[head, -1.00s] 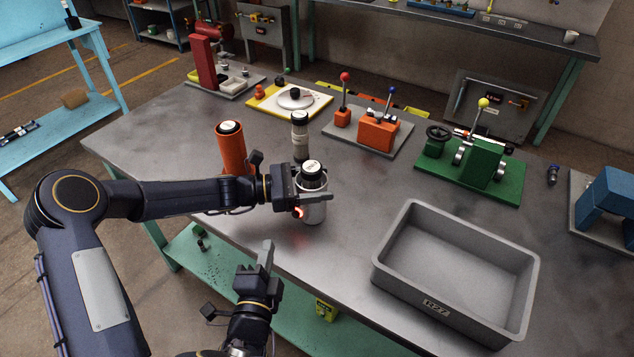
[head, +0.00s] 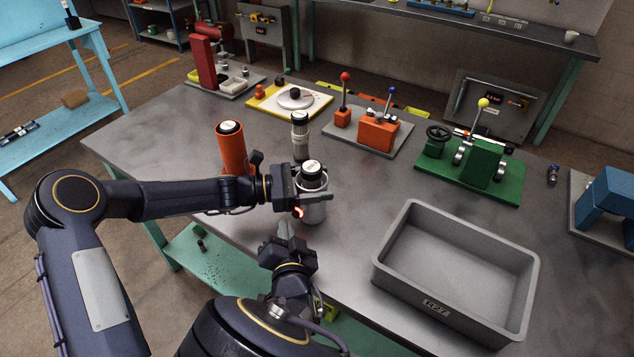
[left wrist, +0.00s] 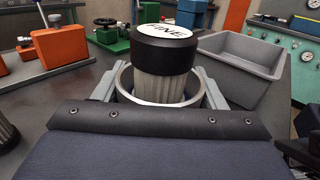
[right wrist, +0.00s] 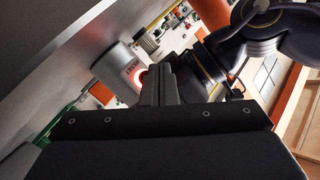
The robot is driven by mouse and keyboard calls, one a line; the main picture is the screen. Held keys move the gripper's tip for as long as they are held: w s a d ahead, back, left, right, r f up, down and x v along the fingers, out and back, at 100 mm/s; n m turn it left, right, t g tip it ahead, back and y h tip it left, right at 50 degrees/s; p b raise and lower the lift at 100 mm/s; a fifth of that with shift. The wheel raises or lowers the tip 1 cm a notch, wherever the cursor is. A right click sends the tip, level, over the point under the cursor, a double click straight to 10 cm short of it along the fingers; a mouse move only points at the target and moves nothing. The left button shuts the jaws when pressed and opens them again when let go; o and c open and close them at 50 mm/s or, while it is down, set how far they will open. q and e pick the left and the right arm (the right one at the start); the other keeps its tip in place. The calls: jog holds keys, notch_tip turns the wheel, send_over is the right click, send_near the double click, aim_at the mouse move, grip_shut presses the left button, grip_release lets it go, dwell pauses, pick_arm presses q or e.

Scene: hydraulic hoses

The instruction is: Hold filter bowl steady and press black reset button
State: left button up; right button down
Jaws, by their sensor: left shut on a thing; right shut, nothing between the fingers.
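The metal filter bowl (head: 315,212) stands upright near the table's front edge. A ribbed filter element with a black cap (head: 312,168) stands in it; in the left wrist view the cap (left wrist: 166,50) reads "FINE". My left gripper (head: 315,197) is shut around the bowl, one finger on each side. A red glow (head: 299,212) shows low on the bowl's near left side; it also shows in the right wrist view (right wrist: 143,80). I cannot make out a black button there. My right gripper (head: 287,232) is shut and empty, just below and left of the glow, fingertips towards the bowl.
An orange cylinder (head: 231,150) and a second black-capped filter (head: 300,135) stand behind my left arm. A grey bin (head: 385,278) is at the right. Lever and valve stations, one on a green plate (head: 440,180), line the back. The table between bowl and bin is clear.

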jog(key=shift+w+d, duration=0.4)
jog(key=shift+w, duration=0.1)
dwell(1.8)
jog(key=shift+w+d, duration=0.35)
jog(key=shift+w, duration=0.05)
jog(key=shift+s+a+r, duration=0.1)
jog(key=shift+s+a, duration=0.05)
jog(key=shift+s, duration=0.25)
jog(key=shift+s+a, duration=1)
jog(key=shift+s, duration=0.2)
jog(key=shift+s+a, duration=0.95)
jog(key=shift+s, duration=0.2)
